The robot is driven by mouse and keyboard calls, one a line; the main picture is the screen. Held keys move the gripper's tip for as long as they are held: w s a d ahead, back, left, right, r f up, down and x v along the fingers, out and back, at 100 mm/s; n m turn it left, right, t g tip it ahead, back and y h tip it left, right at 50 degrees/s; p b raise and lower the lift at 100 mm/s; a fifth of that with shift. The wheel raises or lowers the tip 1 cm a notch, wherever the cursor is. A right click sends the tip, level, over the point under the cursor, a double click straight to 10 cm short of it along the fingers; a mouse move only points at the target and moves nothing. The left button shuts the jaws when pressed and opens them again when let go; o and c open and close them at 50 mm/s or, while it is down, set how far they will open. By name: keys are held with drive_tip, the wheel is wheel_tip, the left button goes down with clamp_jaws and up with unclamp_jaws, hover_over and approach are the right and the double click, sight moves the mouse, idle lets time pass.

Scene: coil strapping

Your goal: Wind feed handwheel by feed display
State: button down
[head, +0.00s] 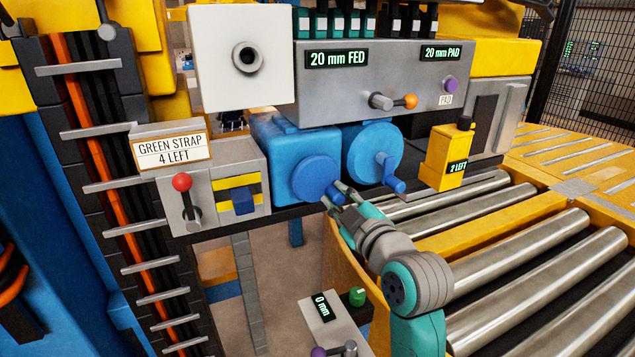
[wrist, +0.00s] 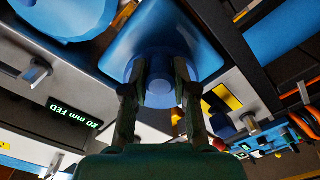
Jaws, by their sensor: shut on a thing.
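The feed display (head: 337,58) reads "20 mm FED"; in the wrist view it shows tilted and upside down (wrist: 74,114). Below it are two blue round wheels, a left one (head: 312,178) on a blue box and a right one (head: 368,150) with a crank handle (head: 395,185) at its lower right. My gripper (head: 335,194) is at the lower right edge of the left wheel. In the wrist view my gripper (wrist: 160,90) is shut on a short blue handle (wrist: 162,98), with a finger on each side. The fingers partly hide the handle and wheel.
A red-knobbed lever (head: 182,184) and a "GREEN STRAP 4 LEFT" sign (head: 172,147) are at left. An orange-tipped lever (head: 395,101) is above, beside a "20 mm PAD" display (head: 442,53). A yellow "2 LEFT" box (head: 449,155) and rollers (head: 530,250) are at right.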

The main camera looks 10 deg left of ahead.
sight(334, 171)
drive_tip(key=shift+w+d+r+n, duration=0.1)
drive_tip(key=shift+r+n, duration=0.05)
drive_tip(key=shift+n, duration=0.25)
drive_tip(key=n, duration=0.3)
drive_tip(key=r+n, duration=0.1)
drive_tip(key=shift+w+d+r+n, duration=0.1)
drive_tip(key=shift+w+d+n, duration=0.05)
drive_tip(key=shift+d+n, duration=0.15)
drive_tip(key=n, duration=0.1)
drive_tip(key=r+n, duration=0.1)
drive_tip(key=n, duration=0.1)
drive_tip(key=shift+n, duration=0.3)
idle(0.4)
drive_tip(key=n, duration=0.1)
drive_tip(key=r+n, duration=0.1)
drive_tip(key=n, duration=0.1)
drive_tip(key=shift+a+r+n, duration=0.1)
drive_tip(key=shift+r+n, duration=0.15)
drive_tip(key=shift+n, duration=0.65)
